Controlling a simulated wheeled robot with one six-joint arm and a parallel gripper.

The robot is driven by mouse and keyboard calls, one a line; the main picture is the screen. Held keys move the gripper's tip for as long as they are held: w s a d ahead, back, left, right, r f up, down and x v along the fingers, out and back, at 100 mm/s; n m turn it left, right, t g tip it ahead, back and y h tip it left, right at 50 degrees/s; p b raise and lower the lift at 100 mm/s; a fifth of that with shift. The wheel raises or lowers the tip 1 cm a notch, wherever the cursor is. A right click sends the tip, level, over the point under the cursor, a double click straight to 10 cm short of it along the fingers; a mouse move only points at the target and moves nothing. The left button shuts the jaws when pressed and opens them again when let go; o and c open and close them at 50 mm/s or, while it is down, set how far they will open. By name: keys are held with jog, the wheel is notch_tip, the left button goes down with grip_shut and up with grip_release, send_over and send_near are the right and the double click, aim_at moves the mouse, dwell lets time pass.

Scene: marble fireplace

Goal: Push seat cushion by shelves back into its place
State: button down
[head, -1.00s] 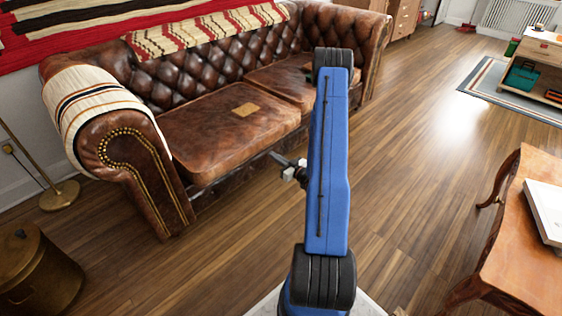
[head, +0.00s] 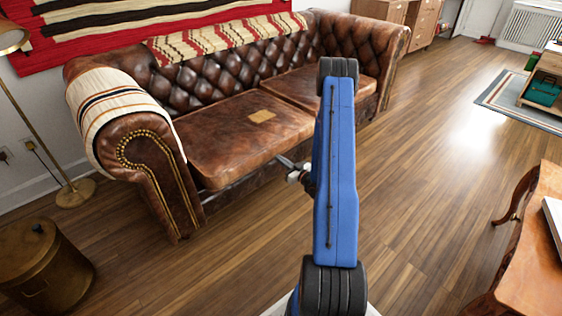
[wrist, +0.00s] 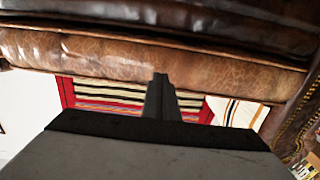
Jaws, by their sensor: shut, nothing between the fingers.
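The brown leather sofa (head: 150,200) has two seat cushions. The left cushion (head: 225,145) has a tan patch, and its front edge overhangs the sofa base. The right cushion (head: 300,85) lies toward the drawers, partly hidden by my blue arm. My gripper (head: 281,158) is low in front of the sofa, with its tips near the left cushion's front right part; I cannot tell if they touch. In the wrist view my gripper (wrist: 160,80) is shut and empty, pointing at brown leather (wrist: 110,58), seemingly upside down.
Wooden drawers (head: 416,22) stand behind the sofa's right end. A brass lamp (head: 75,190) and a brass bin (head: 40,262) are at left. A wooden table (head: 535,245) stands at front right. A low shelf (head: 545,80) stands on a rug at right. The floor between is clear.

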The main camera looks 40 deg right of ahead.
aim_at(272, 153)
jog(key=shift+w, duration=0.1)
jog(key=shift+w+a, duration=0.1)
jog(key=shift+w, duration=1.7)
jog(key=shift+s, duration=0.1)
jog(key=shift+s+d, duration=0.2)
jog(key=shift+s, duration=1.3)
jog(key=s+d, duration=0.1)
jog(key=s, duration=1.3)
jog(key=shift+d, duration=0.15)
